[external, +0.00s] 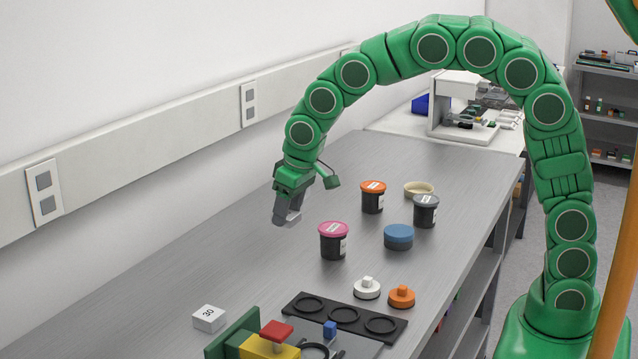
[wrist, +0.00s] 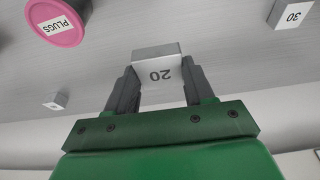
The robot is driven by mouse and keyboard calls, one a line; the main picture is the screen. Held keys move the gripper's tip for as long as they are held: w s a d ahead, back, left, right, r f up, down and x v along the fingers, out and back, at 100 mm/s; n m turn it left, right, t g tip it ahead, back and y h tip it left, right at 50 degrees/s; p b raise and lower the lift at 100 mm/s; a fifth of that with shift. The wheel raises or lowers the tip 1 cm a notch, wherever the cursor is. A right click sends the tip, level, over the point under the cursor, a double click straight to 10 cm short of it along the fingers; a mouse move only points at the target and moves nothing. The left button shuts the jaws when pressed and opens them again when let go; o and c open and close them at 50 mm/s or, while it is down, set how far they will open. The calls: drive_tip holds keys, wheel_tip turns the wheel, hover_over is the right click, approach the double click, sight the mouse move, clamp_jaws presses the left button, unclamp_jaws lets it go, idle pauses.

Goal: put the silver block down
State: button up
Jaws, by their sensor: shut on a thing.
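My gripper (external: 288,214) hangs from my green arm over the wall side of the grey bench, left of the pink-lidded jar. In the wrist view my gripper (wrist: 160,88) is shut on a silver block (wrist: 160,72) marked 20, with one grey finger on each side. The block's number reads upside down there. In the external view the block is hard to make out among the grey fingers. I cannot tell whether its underside touches the bench.
The pink-lidded jar (external: 333,241) also shows in the wrist view (wrist: 58,24). A block marked 30 (external: 209,318) and a smaller block (wrist: 57,101) lie apart. Orange-lidded (external: 373,198) and dark (external: 425,212) jars stand right.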

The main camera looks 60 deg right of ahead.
drive_tip(key=w+a+f, duration=0.2)
drive_tip(key=w+f, duration=0.2)
drive_tip(key=w, duration=0.5)
approach(230, 265)
drive_tip(key=shift+w+d+f, duration=0.1)
drive_tip(key=shift+w+f, duration=0.15)
drive_tip(key=shift+f, duration=0.4)
drive_tip(key=shift+w+f, duration=0.6)
drive_tip(key=shift+f, duration=1.7)
drive_tip(key=shift+f, duration=0.1)
drive_tip(key=o, duration=1.1)
drive_tip(key=v, duration=1.2)
